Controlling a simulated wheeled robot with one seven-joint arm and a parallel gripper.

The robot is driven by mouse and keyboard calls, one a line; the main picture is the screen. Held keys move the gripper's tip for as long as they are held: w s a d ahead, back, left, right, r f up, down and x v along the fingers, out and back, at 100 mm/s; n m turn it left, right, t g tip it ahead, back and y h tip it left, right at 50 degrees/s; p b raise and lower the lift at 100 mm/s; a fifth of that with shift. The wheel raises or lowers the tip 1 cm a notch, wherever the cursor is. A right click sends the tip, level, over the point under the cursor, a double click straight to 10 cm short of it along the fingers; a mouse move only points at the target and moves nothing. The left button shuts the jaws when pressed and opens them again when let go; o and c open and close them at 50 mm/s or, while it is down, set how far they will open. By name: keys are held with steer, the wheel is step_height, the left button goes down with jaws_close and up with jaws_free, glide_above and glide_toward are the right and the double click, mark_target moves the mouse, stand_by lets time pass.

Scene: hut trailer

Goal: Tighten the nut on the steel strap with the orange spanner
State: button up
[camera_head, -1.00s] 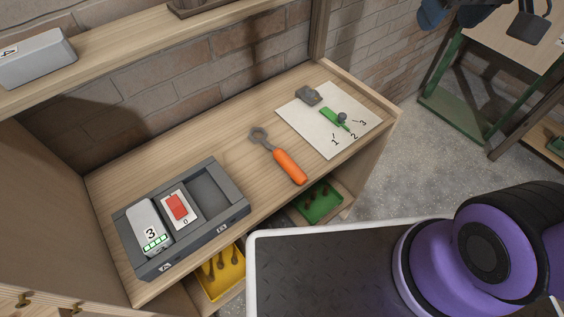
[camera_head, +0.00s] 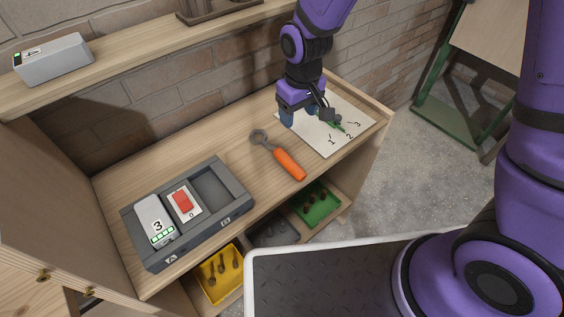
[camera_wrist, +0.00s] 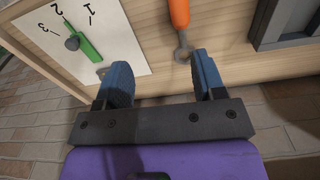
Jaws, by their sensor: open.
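The orange spanner (camera_head: 289,164) lies flat on the wooden bench, its grey ring end toward the wall. My gripper (camera_head: 300,115) is open and empty, over the back of the white card, right of the spanner's ring end. In the wrist view, my gripper (camera_wrist: 160,75) has its blue fingers wide apart. The spanner's orange handle (camera_wrist: 180,12) is at the top edge there. Its ring end shows beyond the fingertips, near the right one. I cannot make out a steel strap or a nut.
A white card (camera_head: 332,148) numbered 1 to 3 carries a green lever (camera_wrist: 82,40). A grey tray (camera_head: 160,262) holds a grey block and a red switch. Yellow (camera_head: 222,291) and green (camera_head: 318,212) bins sit below. A shelf (camera_head: 130,72) runs above. Bare bench lies around the spanner.

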glide_toward(286, 156)
steer(key=shift+s+f+n+g, duration=0.1)
steer(key=shift+f+n+g, duration=0.2)
steer(key=shift+f, duration=2.85)
steer(key=shift+w+a+f, duration=0.1)
steer(key=shift+w+f, duration=0.05)
steer(key=shift+f, duration=1.1)
steer(key=shift+w+a+f, duration=0.1)
steer(key=shift+f, duration=1.15)
jaws_close()
steer(key=shift+r, duration=0.2)
